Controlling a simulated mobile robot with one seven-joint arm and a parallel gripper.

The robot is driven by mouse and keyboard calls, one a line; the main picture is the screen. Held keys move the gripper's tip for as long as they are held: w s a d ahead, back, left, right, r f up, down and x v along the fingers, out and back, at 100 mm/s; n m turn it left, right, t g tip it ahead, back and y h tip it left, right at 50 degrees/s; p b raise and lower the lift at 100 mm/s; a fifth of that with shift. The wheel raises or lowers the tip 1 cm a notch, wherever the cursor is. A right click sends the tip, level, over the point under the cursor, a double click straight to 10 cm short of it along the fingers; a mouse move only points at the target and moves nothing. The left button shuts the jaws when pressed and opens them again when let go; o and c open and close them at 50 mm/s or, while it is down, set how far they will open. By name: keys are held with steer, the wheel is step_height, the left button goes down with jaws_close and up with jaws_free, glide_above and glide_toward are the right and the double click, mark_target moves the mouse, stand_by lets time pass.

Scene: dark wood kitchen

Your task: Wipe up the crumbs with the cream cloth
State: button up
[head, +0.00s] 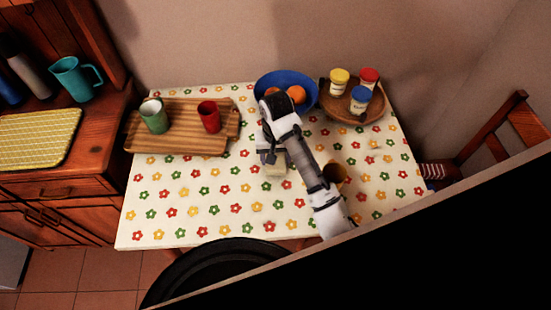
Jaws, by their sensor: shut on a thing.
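My gripper (271,160) points down over the middle of the table and is shut on the cream cloth (275,171). Only a small pale part of the cloth shows below the fingers, close to the tabletop. I cannot tell whether it touches the table. The crumbs cannot be made out against the flower-patterned tablecloth (205,215).
A wooden tray (180,145) holds a green cup (154,117) and a red cup (209,117). A blue bowl (268,82) with oranges stands behind my gripper. A round wooden tray (345,111) holds three jars. A brown cup (335,174) stands beside my arm. The front left is clear.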

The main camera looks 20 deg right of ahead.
steer(key=shift+r, duration=2.35)
steer(key=shift+r, duration=1.5)
